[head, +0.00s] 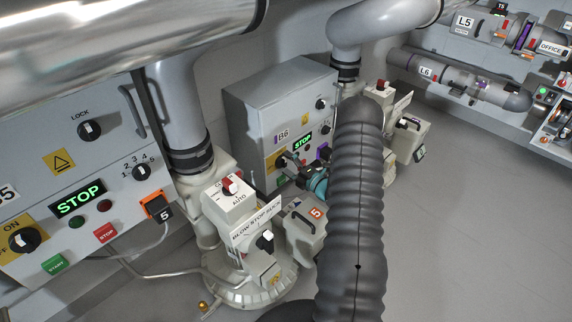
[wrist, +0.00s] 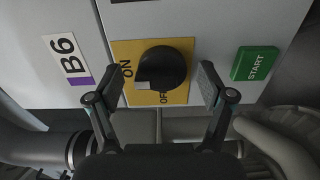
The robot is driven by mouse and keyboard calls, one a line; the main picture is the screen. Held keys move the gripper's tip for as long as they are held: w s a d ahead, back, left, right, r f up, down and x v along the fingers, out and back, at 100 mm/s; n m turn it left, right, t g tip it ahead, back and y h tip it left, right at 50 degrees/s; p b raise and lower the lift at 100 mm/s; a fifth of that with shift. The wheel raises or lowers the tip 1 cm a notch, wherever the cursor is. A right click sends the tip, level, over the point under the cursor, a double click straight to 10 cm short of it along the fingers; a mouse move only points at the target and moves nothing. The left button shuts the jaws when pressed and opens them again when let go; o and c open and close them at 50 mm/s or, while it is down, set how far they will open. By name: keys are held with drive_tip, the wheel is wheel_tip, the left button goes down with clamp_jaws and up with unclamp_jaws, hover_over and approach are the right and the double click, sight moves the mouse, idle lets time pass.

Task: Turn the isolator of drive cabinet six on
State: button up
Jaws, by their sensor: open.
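Drive cabinet B6 (head: 255,105) stands at the centre back, its green display reading STOP. Its isolator is a round black knob on a yellow plate (wrist: 185,96); the knob (wrist: 168,62) fills the middle of the wrist view. ON is printed left of the knob and OFF below it, partly covered. A grey block shows at the knob's lower left; I cannot tell surely which mark it points to. My gripper (wrist: 158,84) is open, with one finger on each side of the knob and no clear contact. In the head view my gripper (head: 312,180) is at the cabinet's front, partly hidden by my arm.
A green START button (wrist: 254,64) lies right of the isolator in the wrist view. Cabinet B5 (head: 30,150) with a similar isolator is at the left. A blower unit (head: 240,215) and pipes crowd the space beside my arm. Floor (head: 470,220) is clear at right.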

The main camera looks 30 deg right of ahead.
drive_tip(key=v, duration=1.2)
drive_tip(key=s+a+r+n+g+y+p, duration=0.3)
drive_tip(key=a+r+n+g+y, duration=0.6)
drive_tip(key=a+r+n, duration=1.05)
drive_tip(key=s+a+r+n+g+h, duration=0.6)
drive_tip(key=s+a+r+n+g, duration=0.15)
drive_tip(key=s+n, duration=0.5)
drive_tip(key=s+d+r+n+t+h+p, duration=0.2)
drive_tip(key=s+r+n+t+h, duration=0.3)
drive_tip(key=n, duration=1.3)
drive_tip(key=s+r+h, duration=0.4)
drive_tip(key=s+r, duration=0.1)
drive_tip(key=s, duration=0.1)
drive_tip(key=shift+d, duration=0.25)
